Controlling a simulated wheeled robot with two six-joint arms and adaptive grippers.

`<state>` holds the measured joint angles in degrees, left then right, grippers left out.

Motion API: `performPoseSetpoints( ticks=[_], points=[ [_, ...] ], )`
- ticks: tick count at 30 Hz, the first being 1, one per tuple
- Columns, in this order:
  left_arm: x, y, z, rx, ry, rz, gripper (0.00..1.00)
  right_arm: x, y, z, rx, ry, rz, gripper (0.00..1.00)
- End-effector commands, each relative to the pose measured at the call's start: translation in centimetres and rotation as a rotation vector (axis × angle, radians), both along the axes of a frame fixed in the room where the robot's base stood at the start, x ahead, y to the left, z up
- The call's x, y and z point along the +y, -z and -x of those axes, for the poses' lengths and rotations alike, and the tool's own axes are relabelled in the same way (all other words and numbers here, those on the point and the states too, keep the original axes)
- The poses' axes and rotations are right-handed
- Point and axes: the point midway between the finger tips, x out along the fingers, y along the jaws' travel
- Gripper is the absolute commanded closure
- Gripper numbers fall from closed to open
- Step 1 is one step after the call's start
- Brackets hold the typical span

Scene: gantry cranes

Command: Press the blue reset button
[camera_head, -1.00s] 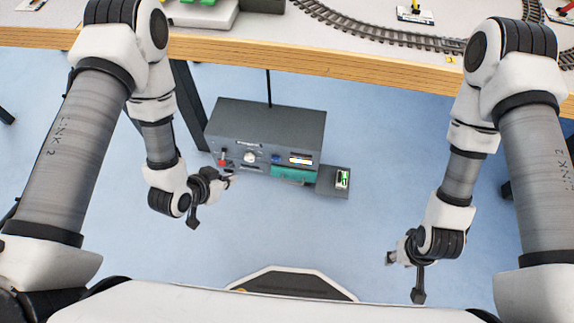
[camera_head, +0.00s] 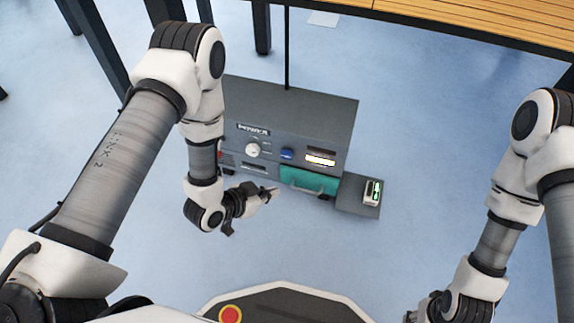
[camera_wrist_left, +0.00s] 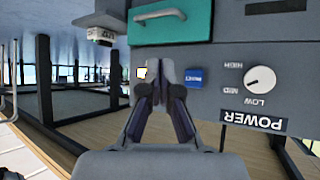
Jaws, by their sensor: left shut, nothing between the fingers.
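The blue button (camera_head: 287,154) sits on the front of a grey control box (camera_head: 310,110), between a white dial and a lit display. It also shows in the left wrist view (camera_wrist_left: 193,76), where the panel appears upside down. My left gripper (camera_head: 272,190) is shut and empty in front of the box, near the teal drawer in the head view. In the left wrist view its fingertips (camera_wrist_left: 158,68) lie just left of the blue button. I see no clear contact. My right gripper (camera_head: 425,312) is at the bottom edge, partly cut off; its jaws are unclear.
The white dial (camera_head: 253,149) and the teal drawer (camera_head: 305,180) with its handle are close to the button. A wooden table edge (camera_head: 480,30) is above. The blue floor in front is open.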

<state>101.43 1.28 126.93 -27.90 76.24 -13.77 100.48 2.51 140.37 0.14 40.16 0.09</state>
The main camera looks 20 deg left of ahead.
Motion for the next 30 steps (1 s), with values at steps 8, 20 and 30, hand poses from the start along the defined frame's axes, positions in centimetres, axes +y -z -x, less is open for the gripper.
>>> performPoseSetpoints(
  ticks=[8,20,30],
  points=[
    [0.0,-0.2,-0.1,0.0,0.0,0.0,1.0,0.0,-0.2,0.0,-0.001,0.0,0.0,0.6],
    [-0.2,0.0,-4.5,-0.004,0.002,0.0,1.0,0.0,1.3,-0.1,-0.002,0.003,0.0,0.6],
    [-0.3,-0.2,-8.4,-0.001,0.0,0.001,1.0,0.0,1.5,-0.1,-0.003,0.004,0.0,0.6]
  ],
)
